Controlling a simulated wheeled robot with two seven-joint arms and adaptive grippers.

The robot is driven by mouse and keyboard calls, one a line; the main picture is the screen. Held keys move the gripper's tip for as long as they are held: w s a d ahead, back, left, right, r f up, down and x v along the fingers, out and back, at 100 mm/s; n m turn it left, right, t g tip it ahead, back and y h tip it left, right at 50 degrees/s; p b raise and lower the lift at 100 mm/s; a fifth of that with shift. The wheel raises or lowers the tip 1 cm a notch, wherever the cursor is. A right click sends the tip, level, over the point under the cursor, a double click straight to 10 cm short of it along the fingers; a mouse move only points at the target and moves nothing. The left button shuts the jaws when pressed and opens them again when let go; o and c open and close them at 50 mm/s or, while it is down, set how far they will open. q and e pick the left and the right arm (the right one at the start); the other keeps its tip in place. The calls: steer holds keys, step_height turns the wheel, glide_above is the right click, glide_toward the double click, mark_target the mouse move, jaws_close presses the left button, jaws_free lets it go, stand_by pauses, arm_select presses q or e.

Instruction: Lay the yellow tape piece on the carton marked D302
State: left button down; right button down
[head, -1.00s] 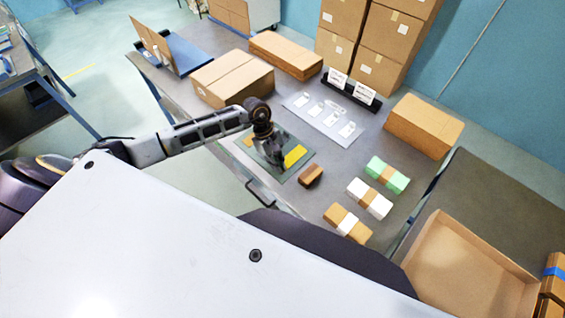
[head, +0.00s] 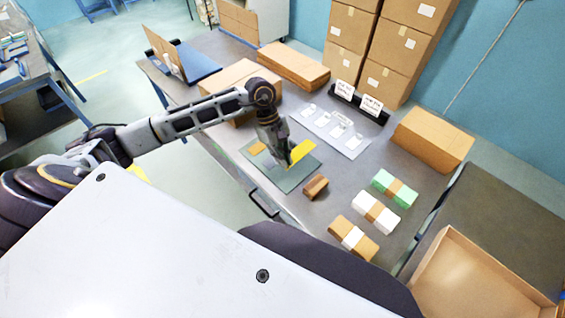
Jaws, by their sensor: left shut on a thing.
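The yellow tape piece (head: 302,150) is a bright flat strip at the fingertips of my left gripper (head: 290,160). The gripper points down and is shut on the strip, over the right part of the grey-green mat (head: 286,184). The strip seems just above the mat; the exact gap cannot be told. Closed brown cartons stand on the table: one behind my left arm (head: 215,82), a long one at the back (head: 293,66) and one at the right (head: 433,138). No D302 marking is readable. My right gripper is not in view.
An orange-tan piece (head: 258,148) lies on the mat, and a small brown block (head: 316,187) sits beside it. Banded green (head: 395,188), white and brown bundles lie at the right. A pale sheet with labels (head: 330,130) and a black sign holder (head: 358,100) stand behind.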

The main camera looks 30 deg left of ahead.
mark_target(298, 151)
arm_select(q)
steer(key=shift+w+m, duration=0.1)
steer(key=shift+m, duration=0.2)
stand_by(0.7)
steer(key=m, duration=0.1)
steer(key=w+f+m+g, duration=0.1)
steer(key=m, duration=0.1)
steer(key=shift+d+f+m+y, duration=0.1)
steer(key=shift+d+m+y, duration=0.2)
steer(key=shift+d+y, duration=0.1)
steer(key=m, duration=0.2)
steer(key=w+f+m+g+y, duration=0.1)
steer(key=m, duration=0.1)
steer(key=shift+d, duration=0.15)
steer(key=m, duration=0.2)
steer(key=w+m+y, duration=0.1)
steer(key=m, duration=0.1)
steer(key=shift+w+g+y, duration=0.2)
steer(key=shift+g+y, duration=0.1)
steer(key=shift+g, duration=0.1)
steer(key=shift+w+a+m+y, duration=0.35)
steer(key=shift+w+m+y, duration=0.05)
steer(key=shift+m, duration=0.6)
steer(key=shift+a, duration=0.15)
stand_by(1.2)
